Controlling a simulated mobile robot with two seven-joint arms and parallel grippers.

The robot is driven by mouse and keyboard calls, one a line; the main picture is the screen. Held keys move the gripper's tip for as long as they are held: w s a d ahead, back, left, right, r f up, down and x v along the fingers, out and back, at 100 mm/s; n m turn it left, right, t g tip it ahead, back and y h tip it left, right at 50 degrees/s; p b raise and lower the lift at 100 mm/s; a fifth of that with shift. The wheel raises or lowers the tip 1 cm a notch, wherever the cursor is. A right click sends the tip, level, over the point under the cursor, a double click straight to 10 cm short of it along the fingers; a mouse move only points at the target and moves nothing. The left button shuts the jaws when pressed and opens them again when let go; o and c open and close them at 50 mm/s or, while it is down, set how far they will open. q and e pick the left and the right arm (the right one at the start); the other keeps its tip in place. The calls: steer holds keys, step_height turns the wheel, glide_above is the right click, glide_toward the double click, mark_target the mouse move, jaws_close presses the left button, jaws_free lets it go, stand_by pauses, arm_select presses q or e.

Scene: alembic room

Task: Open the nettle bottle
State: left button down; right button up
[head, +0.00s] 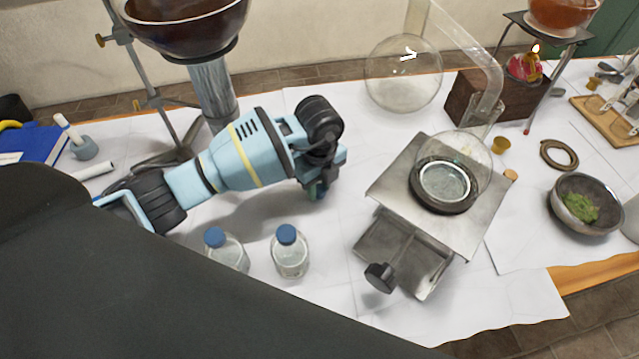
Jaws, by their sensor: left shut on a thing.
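Two small clear glass bottles with blue caps stand upright on the white-covered table: a left bottle (238,252) and a right bottle (290,262). Both caps are on, and the lower part of the left bottle is hidden by a dark part of my body. No readable label shows, so I cannot tell which is the nettle bottle. My left gripper (318,188) is above the table, beyond and to the right of the bottles and apart from them. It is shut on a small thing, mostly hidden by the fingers. My right gripper is not in view.
A metal lab jack (385,190) holding a glass flask stands right of my left gripper. A bowl with green matter (568,222) is at the right. A stand with a dark bowl (190,25) rises behind my arm. A blue book (30,150) lies left.

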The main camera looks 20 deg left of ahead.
mark_target(319, 190)
arm_select(q)
steer(key=shift+f, duration=0.1)
steer(key=c, duration=1.1)
jaws_free()
step_height(319, 190, up, 12)
steer(key=shift+r+p, duration=0.1)
steer(key=shift+p, duration=0.5)
steer(key=shift+s, duration=0.1)
